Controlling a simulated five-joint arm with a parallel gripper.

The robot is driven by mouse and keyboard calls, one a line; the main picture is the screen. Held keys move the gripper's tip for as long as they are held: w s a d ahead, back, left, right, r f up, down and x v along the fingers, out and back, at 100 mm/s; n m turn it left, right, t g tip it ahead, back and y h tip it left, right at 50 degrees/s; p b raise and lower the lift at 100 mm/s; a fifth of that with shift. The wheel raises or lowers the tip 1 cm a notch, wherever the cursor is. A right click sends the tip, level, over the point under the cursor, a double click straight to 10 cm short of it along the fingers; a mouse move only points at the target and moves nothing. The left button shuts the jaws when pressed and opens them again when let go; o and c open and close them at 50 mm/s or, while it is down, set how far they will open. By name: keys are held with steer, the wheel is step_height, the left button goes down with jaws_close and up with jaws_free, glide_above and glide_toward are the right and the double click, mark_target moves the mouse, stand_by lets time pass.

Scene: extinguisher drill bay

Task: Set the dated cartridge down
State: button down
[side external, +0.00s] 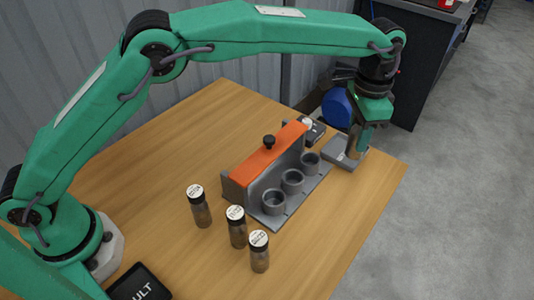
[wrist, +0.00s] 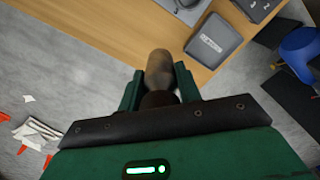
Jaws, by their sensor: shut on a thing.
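My gripper (side external: 364,132) is at the right end of the table, pointing down. It is shut on a brown cartridge (side external: 356,147), which also shows between the fingers in the wrist view (wrist: 159,68). The cartridge is in front of a grey labelled case (side external: 342,155) in the side view. In the wrist view it is left of that case (wrist: 213,40), near the table edge. I cannot tell whether it touches anything below. Its label is not visible. Three brown cartridges with white printed caps (side external: 200,208) (side external: 237,228) (side external: 259,252) stand upright on the table.
A grey rack (side external: 311,190) with three cups that look empty stands mid-table beside an orange-topped block (side external: 262,155) with a black knob. A blue round object (side external: 337,106) is behind the case. A black panel (side external: 140,286) is at front left. The front right tabletop is clear.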

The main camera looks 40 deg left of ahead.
steer(key=w+a+f, duration=0.5)
steer(key=w+f, duration=0.1)
steer(key=w, duration=0.2)
steer(key=shift+w+a, duration=0.25)
steer(key=shift+a, duration=0.05)
steer(key=shift+f, duration=1.95)
steer(key=shift+f, duration=0.6)
steer(key=c, duration=1)
jaws_free()
steer(key=shift+o, duration=0.2)
step_height(320, 180, up, 13)
